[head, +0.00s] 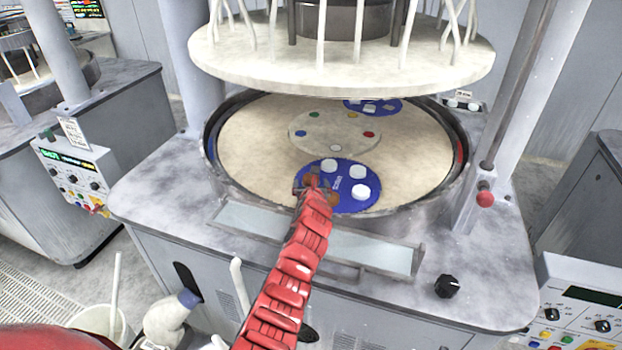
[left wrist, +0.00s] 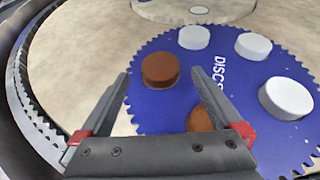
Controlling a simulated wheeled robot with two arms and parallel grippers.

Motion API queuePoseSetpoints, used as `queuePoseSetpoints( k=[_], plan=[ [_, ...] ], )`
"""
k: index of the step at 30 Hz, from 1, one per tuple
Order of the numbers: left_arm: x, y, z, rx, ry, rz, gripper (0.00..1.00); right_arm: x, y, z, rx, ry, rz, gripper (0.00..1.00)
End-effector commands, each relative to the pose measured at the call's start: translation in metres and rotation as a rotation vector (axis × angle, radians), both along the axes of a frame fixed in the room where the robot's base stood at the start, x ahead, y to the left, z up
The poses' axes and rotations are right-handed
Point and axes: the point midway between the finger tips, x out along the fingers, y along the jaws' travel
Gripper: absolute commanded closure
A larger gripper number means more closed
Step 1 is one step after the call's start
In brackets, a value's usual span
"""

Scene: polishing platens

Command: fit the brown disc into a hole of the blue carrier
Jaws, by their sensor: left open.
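The blue carrier (head: 343,182) is a toothed disc lying on the beige platen; it also shows in the left wrist view (left wrist: 222,100). The brown disc (left wrist: 160,69) is at the carrier's left part in the left wrist view. I cannot tell whether it is seated in a hole. My left gripper (head: 309,184) is open, its fingertips apart on either side of this disc in the left wrist view (left wrist: 161,74). A second brown round shape (left wrist: 200,119) is partly hidden by the right-hand finger. My right gripper is out of view.
Three white discs, one of them (left wrist: 286,98), sit on the carrier. Another blue carrier (head: 373,105) lies at the back of the platen (head: 255,150). A large pale upper plate (head: 340,72) hangs above. A raised rim (head: 225,180) surrounds the platen.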

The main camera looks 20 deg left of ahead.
Motion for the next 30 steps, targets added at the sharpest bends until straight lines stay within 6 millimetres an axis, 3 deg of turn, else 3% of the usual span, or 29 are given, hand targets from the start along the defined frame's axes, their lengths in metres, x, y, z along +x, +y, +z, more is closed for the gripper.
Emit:
queuePoseSetpoints(
  k=[5, 12, 23, 25, 30],
  plan=[
    [0.012, 0.003, -0.004, -0.002, 0.003, 0.000, 0.00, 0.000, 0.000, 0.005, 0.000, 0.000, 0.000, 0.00],
    [0.027, 0.009, -0.012, -0.003, -0.004, 0.002, 0.00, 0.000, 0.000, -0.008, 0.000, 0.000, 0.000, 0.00],
    [0.031, 0.010, -0.012, -0.001, -0.002, -0.001, 0.00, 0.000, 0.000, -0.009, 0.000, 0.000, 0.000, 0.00],
    [0.031, 0.009, -0.012, -0.001, -0.002, -0.001, 0.07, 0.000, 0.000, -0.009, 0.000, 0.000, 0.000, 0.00],
    [0.030, 0.010, -0.012, -0.001, -0.002, -0.001, 0.38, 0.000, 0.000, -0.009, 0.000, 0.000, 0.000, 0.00]
  ],
)
